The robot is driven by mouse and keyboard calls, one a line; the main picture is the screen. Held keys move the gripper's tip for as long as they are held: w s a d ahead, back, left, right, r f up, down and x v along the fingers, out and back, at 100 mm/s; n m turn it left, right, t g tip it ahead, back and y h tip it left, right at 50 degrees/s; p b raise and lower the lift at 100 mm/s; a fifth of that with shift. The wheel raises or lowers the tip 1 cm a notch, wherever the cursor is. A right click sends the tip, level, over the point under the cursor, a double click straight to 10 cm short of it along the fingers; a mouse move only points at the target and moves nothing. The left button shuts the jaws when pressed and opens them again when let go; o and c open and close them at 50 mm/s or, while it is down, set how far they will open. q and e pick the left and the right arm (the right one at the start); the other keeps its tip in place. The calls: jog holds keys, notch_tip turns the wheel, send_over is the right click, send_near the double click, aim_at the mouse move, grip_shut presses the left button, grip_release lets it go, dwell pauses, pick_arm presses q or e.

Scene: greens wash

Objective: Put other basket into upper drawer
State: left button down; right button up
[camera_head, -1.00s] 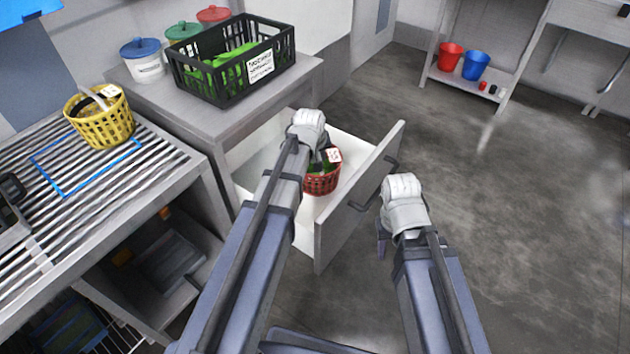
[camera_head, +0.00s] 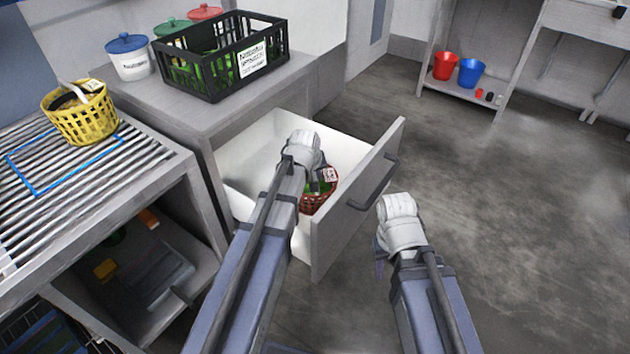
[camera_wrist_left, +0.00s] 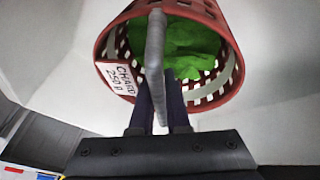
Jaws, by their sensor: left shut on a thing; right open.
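A red basket (camera_head: 318,198) with green leaves and a white tag is inside the open upper drawer (camera_head: 359,208). In the left wrist view the red basket (camera_wrist_left: 225,100) shows its handle, green contents and a tag reading "CHARD 250". My left gripper (camera_wrist_left: 160,105) is shut on the basket's handle. I cannot tell whether the basket touches the drawer floor. In the head view my left wrist hides part of the basket. My right gripper (camera_head: 381,255) is open and empty, outside the drawer front to the right. A yellow basket (camera_head: 80,115) stands on the slatted rack at the left.
A black crate (camera_head: 185,85) with greens sits on the counter (camera_head: 160,110) above the drawer. Several lidded tubs (camera_head: 128,58) stand behind it. A red bucket (camera_head: 446,66) and a blue bucket (camera_head: 471,72) are on a far shelf. The floor at right is clear.

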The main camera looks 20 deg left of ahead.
pick_arm(q)
jog(key=shift+r, duration=0.1)
jog(key=c, duration=0.9)
grip_release()
jog(key=p+v, duration=1.1)
jog(key=v, duration=0.1)
